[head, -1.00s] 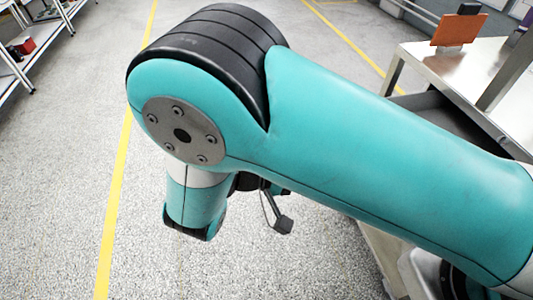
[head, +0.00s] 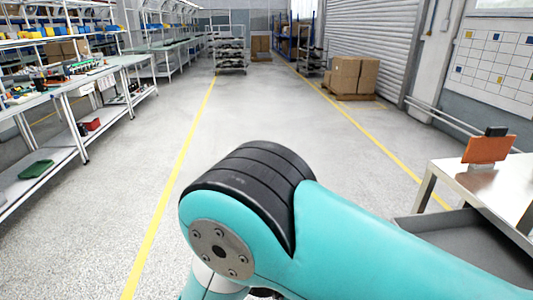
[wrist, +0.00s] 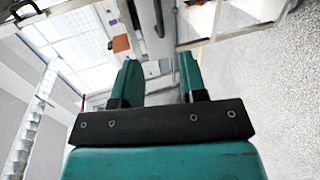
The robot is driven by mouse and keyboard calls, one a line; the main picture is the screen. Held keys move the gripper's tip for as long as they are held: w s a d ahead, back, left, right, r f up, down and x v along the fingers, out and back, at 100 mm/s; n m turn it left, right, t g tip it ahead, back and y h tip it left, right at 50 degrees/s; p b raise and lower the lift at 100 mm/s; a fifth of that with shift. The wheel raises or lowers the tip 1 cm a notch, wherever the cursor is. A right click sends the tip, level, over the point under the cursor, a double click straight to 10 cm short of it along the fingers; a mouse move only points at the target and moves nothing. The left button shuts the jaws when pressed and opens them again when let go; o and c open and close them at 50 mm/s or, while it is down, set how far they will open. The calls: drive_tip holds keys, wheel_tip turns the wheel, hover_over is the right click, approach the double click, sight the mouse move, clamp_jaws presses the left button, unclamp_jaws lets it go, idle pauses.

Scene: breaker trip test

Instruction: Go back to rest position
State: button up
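My gripper (wrist: 157,80) shows in the wrist view, with two teal fingers on a dark crossbar. The fingers stand apart with a clear gap and nothing between them. In the head view my teal arm with its black ribbed joint fills the lower middle and right; the gripper itself is hidden there. No breaker can be made out in either view.
A metal table (head: 465,183) with an orange panel (head: 487,150) stands at the right, a grey tray (head: 470,245) beside it. Workbenches and shelves (head: 75,80) line the left. Boxes (head: 358,75) sit on a pallet. The aisle floor (head: 270,110) is clear.

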drive_tip(key=w+d+r+n+g+y, duration=0.1)
drive_tip(key=d+r+n+g+y, duration=0.2)
drive_tip(key=r+y, duration=0.55)
drive_tip(key=s+a+r+n+t+y, duration=0.2)
drive_tip(key=s+r+n+y, duration=0.1)
drive_tip(key=s+r+y, duration=0.7)
drive_tip(key=shift+s+a+t+y, duration=0.15)
drive_tip(key=shift+s+t+y, duration=0.25)
drive_tip(key=shift+s, duration=0.35)
